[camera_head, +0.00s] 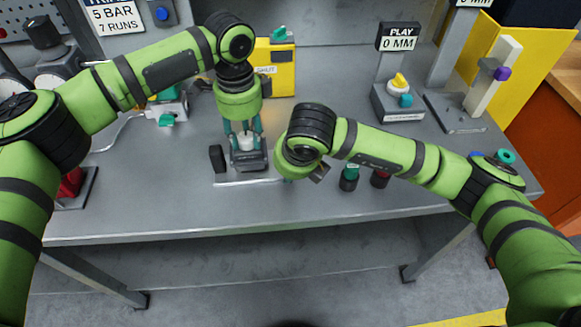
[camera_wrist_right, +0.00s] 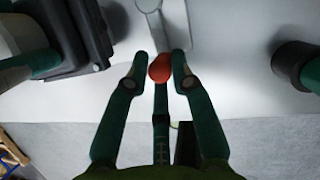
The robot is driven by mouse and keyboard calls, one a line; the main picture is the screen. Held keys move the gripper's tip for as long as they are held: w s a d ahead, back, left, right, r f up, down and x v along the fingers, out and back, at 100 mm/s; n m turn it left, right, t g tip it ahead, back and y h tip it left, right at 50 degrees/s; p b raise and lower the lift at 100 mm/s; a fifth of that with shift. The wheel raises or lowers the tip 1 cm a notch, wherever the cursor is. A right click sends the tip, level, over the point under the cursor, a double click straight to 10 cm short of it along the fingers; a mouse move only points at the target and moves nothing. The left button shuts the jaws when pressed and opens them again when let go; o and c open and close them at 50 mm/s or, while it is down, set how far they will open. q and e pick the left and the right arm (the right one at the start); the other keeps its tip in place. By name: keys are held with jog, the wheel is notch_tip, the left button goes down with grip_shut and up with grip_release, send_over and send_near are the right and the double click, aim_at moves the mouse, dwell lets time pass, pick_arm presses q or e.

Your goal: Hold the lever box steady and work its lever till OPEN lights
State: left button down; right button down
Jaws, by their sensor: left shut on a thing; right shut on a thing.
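The lever box (camera_head: 248,160) is a small dark box with a pale round top, on a plate on the grey bench in the head view. My left gripper (camera_head: 246,138) comes down on it from above, its teal fingers shut on it. The box also shows at the upper left of the right wrist view (camera_wrist_right: 82,45). There a red ball knob (camera_wrist_right: 160,69) on the lever sits between the fingertips of my right gripper (camera_wrist_right: 160,62), which is shut on it. In the head view my right arm hides the knob and these fingers. The yellow box behind shows SHUT (camera_head: 266,70).
A green-topped button (camera_head: 349,177) and a red one (camera_head: 380,178) stand right of my right wrist. A PLAY 0 MM gauge (camera_head: 398,44) stands behind, with a post stand (camera_head: 494,75) farther right. The bench's front strip (camera_head: 200,220) is clear.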

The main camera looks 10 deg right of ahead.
jog(key=shift+w+r, duration=0.1)
jog(key=shift+r, duration=0.05)
jog(key=c, duration=1.1)
grip_release()
jog(key=shift+c, duration=0.2)
jog(key=v, duration=1.2)
